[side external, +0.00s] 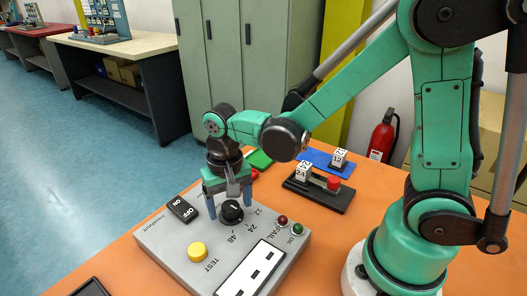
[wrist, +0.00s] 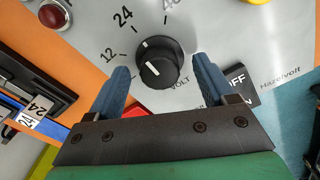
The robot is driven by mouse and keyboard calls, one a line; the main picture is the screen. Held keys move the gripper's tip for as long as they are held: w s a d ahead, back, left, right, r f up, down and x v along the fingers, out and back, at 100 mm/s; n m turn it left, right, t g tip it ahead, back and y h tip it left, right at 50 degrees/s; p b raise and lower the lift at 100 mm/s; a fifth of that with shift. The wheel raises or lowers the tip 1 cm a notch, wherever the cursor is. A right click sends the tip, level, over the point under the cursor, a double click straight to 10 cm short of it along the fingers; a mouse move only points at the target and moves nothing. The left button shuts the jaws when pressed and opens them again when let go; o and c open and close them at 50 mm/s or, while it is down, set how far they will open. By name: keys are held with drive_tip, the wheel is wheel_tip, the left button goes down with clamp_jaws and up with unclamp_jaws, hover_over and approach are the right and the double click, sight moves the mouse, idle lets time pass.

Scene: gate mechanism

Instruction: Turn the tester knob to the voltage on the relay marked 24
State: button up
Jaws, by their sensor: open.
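The black tester knob (side external: 231,212) sits on the grey tester panel (side external: 165,252). In the wrist view the knob (wrist: 160,72) has a white mark pointing up-left, roughly toward the 24 label among 12, 24 and 48. My gripper (side external: 229,207) is open above the panel, its blue fingers on either side of the knob. In the wrist view the gripper (wrist: 163,82) shows gaps between both fingers and the knob. A white relay (side external: 303,172) marked 24 stands in a black base. White labels reading 24 (wrist: 40,105) show at the wrist view's left.
The panel has a black ON/OFF switch (side external: 182,209), a yellow TEST button (side external: 197,252), a red lamp (side external: 282,220) and a green lamp (side external: 297,229). Another white relay (side external: 338,158) stands on a blue base behind.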

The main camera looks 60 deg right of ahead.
sight(230, 205)
drive_tip(key=shift+r, duration=2.5)
drive_tip(key=s+d+r+n+t, duration=0.2)
drive_tip(key=d+r+n+t, duration=0.2)
drive_tip(key=t, duration=0.3)
drive_tip(key=shift+s+d+n, duration=0.25)
drive_tip(key=shift+s+n, duration=0.15)
drive_tip(key=shift+n, duration=0.3)
